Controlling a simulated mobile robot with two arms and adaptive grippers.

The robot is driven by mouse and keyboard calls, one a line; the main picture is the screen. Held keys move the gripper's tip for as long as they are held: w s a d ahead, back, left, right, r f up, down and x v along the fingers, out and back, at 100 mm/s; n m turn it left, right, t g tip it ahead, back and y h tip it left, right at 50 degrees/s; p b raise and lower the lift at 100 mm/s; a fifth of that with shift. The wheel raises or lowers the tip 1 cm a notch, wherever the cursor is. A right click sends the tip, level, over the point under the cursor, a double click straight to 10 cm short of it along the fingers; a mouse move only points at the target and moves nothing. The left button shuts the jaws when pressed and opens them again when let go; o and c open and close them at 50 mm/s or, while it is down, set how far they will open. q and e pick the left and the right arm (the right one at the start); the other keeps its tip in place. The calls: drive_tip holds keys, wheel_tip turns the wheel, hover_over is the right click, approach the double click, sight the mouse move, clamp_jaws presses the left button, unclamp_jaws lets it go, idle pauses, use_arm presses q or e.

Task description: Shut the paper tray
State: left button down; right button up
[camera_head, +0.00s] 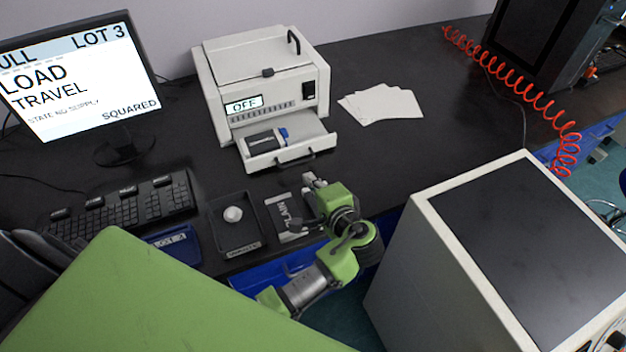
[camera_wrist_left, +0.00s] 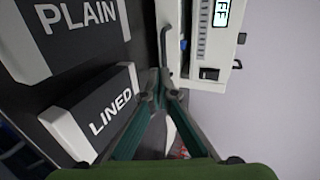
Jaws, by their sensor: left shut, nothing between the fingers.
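The white paper tray (camera_head: 308,145) sticks out of the lower front of the white printer-like machine (camera_head: 265,85). A grey and white block with a small blue part (camera_head: 266,141) lies in its left half, and a dark handle is on its front. My left gripper (camera_head: 312,182) is shut and empty, just in front of the tray and apart from it as far as I can tell. In the left wrist view its closed fingertips (camera_wrist_left: 160,82) point toward the machine, with a block marked LINED (camera_wrist_left: 95,120) beside them. My right gripper is not in view.
A block marked PLAIN (camera_head: 288,215) lies by the left arm, beside a dark tray (camera_head: 234,240) holding a small round pale object. White sheets (camera_head: 383,104) lie right of the machine. A monitor (camera_head: 82,85) and keyboard (camera_head: 125,210) stand left. A grey cabinet (camera_head: 395,265) is at right.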

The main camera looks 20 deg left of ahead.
sight(284, 136)
use_arm(q)
drive_tip(key=x, duration=0.5)
drive_tip(key=shift+s, duration=0.1)
drive_tip(key=shift+w+a+f+p, duration=0.1)
drive_tip(key=shift+w+a+p, duration=0.1)
drive_tip(key=shift+a+p, duration=0.1)
drive_tip(key=shift+w+f, duration=0.1)
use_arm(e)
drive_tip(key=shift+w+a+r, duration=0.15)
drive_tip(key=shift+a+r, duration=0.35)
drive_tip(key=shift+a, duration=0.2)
use_arm(q)
drive_tip(key=w+a+b, duration=0.1)
drive_tip(key=w+a, duration=0.2)
drive_tip(key=w+a+b, duration=0.1)
drive_tip(key=w+a, duration=0.2)
drive_tip(key=a, duration=0.1)
drive_tip(key=w+a+b, duration=0.1)
drive_tip(key=w+a, duration=0.2)
drive_tip(key=shift+w+a+f, duration=0.1)
drive_tip(key=shift+w+a, duration=0.15)
drive_tip(key=shift+a, duration=0.1)
drive_tip(key=shift+w+a, duration=0.25)
drive_tip(key=shift+a, duration=0.05)
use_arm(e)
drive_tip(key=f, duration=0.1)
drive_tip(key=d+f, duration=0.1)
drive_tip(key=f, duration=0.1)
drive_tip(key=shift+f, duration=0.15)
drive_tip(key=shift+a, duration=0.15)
